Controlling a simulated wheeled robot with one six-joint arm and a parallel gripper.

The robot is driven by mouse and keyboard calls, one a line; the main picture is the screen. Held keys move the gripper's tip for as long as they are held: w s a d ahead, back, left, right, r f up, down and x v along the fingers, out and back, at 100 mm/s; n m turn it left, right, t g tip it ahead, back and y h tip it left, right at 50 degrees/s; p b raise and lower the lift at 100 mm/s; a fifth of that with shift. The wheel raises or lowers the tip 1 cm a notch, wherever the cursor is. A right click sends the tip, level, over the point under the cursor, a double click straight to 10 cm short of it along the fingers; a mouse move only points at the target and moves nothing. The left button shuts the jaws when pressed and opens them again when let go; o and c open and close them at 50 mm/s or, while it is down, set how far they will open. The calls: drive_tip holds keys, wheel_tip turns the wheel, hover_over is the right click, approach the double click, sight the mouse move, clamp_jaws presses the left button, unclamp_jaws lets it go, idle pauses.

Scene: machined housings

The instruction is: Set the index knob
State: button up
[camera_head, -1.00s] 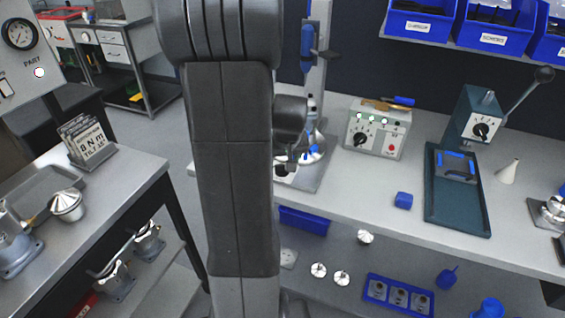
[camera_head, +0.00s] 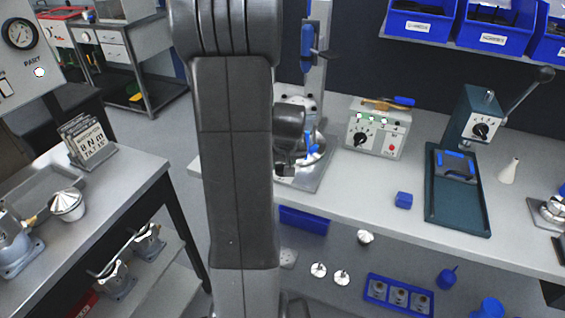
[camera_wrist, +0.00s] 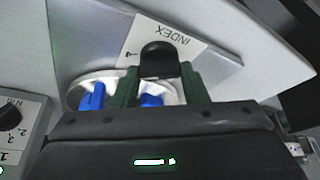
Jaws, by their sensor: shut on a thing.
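The index knob (camera_wrist: 160,60) is black and rounded. In the wrist view it sits beside a white label (camera_wrist: 172,36) reading INDEX, which appears upside down. My gripper (camera_wrist: 160,78) has its two dark green fingers on either side of the knob and is shut on it. In the head view my gripper (camera_head: 285,168) is low at the fixture on the bench, largely behind my arm, and the knob cannot be made out there. The knob's pointer and most of its scale are hidden; one mark shows on the label.
A round metal plate (camera_wrist: 88,82) with blue parts lies close behind the fingers. A numbered panel with a black knob (camera_wrist: 8,118) is at left.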

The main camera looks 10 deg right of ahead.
drive_tip(key=shift+m, duration=0.3)
drive_tip(key=shift+m+h, duration=0.3)
drive_tip(key=shift+m, duration=0.2)
drive_tip(key=o, duration=1)
drive_tip(key=v, duration=1.3)
drive_tip(key=shift+s+a+r, duration=0.15)
drive_tip(key=shift+r, duration=0.2)
